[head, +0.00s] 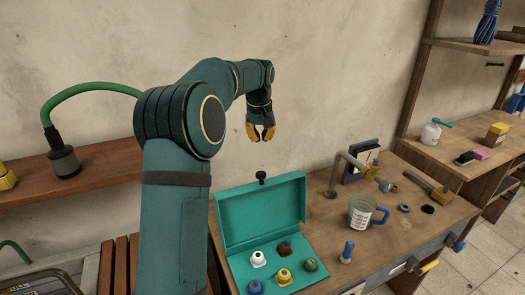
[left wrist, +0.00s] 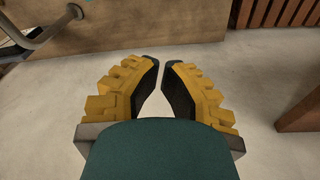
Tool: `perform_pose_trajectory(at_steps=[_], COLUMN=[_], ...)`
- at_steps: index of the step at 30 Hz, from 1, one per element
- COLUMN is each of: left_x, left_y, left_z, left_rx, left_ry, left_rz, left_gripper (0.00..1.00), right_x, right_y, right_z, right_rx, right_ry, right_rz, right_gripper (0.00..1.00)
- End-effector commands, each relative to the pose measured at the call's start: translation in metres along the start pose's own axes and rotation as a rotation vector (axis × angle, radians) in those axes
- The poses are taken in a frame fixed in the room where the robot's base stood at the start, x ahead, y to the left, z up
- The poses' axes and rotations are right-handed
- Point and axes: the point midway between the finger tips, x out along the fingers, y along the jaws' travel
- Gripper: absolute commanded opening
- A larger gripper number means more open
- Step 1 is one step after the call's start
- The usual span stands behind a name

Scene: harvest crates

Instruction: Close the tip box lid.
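The teal tip box (head: 228,270) stands on the wooden workbench in the head view. Its lid (head: 262,212) is open, standing up at the back and leaning slightly, with a dark knob (head: 262,176) on its upper edge. Several coloured nozzle-like tips (head: 284,276) sit in the box: white, brown, green, yellow and blue. My left gripper (head: 262,139) is above and behind the lid, pointing down, apart from it. Its yellow fingers also show in the left wrist view (left wrist: 162,62), with a narrow gap between the tips and nothing in it. My right gripper is not in view.
A grey mug with a blue handle (head: 361,212), a bent metal spout (head: 333,180) and a blue-topped peg (head: 347,252) stand right of the box. A shelf (head: 100,170) with a green hose is at left.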

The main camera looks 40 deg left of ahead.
Motion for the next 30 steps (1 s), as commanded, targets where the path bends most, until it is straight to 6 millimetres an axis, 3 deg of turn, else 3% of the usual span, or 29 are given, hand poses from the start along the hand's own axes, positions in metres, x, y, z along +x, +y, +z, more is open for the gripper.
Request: perform_pose_trajectory(at_steps=[16, 24, 30], left_x=[0.1, 0.086, 0.084], left_y=[0.0, 0.0, 0.0], left_z=[0.001, 0.03, 0.038], left_rx=[0.001, 0.001, 0.002], left_ry=[-0.004, -0.002, -0.001], left_rz=[-0.002, 0.001, 0.0], left_gripper=[0.0, 0.0, 0.0], right_x=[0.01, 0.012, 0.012], right_y=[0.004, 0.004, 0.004], right_z=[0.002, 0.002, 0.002], right_rx=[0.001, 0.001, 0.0], right_ry=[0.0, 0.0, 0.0], right_rz=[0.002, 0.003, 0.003], right_gripper=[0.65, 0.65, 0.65])
